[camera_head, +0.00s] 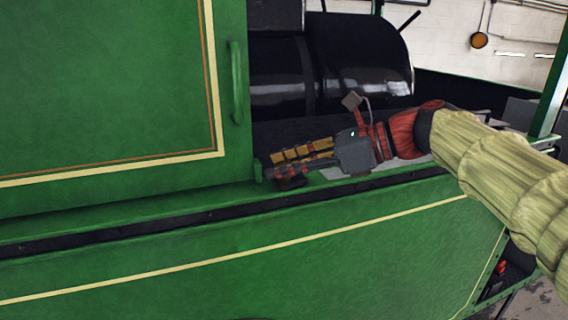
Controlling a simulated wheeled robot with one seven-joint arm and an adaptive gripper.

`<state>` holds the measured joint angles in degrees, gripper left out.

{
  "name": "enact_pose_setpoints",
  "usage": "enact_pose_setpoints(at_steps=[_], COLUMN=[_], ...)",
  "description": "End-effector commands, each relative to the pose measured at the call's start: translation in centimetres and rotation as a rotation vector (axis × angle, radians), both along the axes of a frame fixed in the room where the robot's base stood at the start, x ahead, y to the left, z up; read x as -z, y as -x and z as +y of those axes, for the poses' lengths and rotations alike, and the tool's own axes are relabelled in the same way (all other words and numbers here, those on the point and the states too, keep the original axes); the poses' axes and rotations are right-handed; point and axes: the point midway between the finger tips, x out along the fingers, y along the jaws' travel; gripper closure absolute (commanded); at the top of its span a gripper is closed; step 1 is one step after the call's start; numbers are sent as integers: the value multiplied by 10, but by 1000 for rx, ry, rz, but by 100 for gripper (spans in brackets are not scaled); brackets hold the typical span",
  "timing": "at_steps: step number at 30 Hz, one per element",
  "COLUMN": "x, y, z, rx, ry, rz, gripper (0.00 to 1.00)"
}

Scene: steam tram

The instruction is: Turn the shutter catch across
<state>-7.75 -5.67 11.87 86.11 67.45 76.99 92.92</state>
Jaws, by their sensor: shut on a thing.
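The green shutter (105,85), edged with cream and orange lines, fills the upper left of the head view. It has an upright green handle (236,83) near its right edge. My gripper (272,165) reaches in from the right, its fingers pointing left at the shutter's lower right corner, just above the green ledge. The fingers are shut on the shutter catch, which they mostly hide, so I cannot tell which way it is turned. A small green upright piece (257,171) shows just left of the fingertips.
A glossy black boiler (360,60) stands behind my gripper. The green side panel (250,265) with a cream line runs below the ledge. A green post (553,85) stands at the right. A round brass-coloured item (479,40) hangs by the pale back wall.

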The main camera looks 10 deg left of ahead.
Motion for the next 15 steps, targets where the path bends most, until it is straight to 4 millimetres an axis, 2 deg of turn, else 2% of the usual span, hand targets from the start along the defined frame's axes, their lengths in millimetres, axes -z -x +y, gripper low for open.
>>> enact_pose_setpoints(at_steps=[15], x=[1], y=[-2], z=[0], rx=[-425], ry=[0], rz=[1], gripper=[98])
